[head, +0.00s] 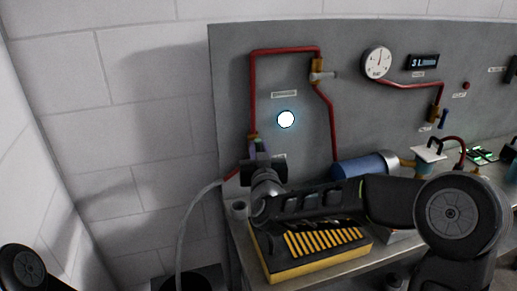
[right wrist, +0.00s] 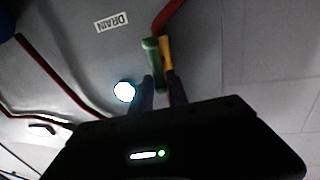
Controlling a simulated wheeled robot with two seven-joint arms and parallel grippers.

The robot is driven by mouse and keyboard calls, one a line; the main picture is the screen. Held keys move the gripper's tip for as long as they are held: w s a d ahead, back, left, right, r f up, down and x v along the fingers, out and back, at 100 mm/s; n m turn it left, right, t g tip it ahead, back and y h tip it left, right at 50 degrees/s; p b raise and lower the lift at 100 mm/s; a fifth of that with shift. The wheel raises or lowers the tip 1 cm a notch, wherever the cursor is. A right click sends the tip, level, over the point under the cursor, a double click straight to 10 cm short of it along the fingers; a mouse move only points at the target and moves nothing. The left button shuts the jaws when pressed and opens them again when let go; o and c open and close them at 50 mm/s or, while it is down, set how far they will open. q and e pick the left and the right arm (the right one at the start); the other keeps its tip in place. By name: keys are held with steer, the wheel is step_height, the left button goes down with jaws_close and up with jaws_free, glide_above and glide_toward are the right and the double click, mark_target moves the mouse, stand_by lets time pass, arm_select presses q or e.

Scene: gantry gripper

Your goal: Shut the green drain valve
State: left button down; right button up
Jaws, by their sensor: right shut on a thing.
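The green drain valve handle (right wrist: 151,50) shows in the right wrist view beside its yellow valve body (right wrist: 166,48), close to the "DRAIN" label (right wrist: 112,22). My right gripper (right wrist: 158,84) is shut on the green handle; its two dark fingers come up to the handle's near end. In the head view my right gripper (head: 256,163) is at the lower end of the left red pipe, and its wrist hides most of the valve. The valve's brass body (head: 253,140) just shows above the gripper. My left gripper is out of view.
A bright white round light (head: 286,119) is on the grey panel (head: 225,80) right of the valve. A grey hose (head: 183,225) hangs at the left.

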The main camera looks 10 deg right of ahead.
jaws_close()
steer(key=m+y+b, duration=0.1)
steer(key=m+b, duration=0.3)
steer(key=m, duration=0.1)
steer(key=d+f+m+g+y+b, duration=0.1)
steer(key=m+b, duration=0.3)
steer(key=m, duration=0.1)
steer(key=d+f+m+g+y+b, duration=0.1)
steer(key=m+b, duration=0.4)
steer(key=shift+d+m+y, duration=0.2)
steer(key=shift+m+y, duration=0.2)
stand_by(0.4)
stand_by(0.5)
steer(key=o, duration=0.7)
jaws_free()
steer(key=shift+c, duration=0.2)
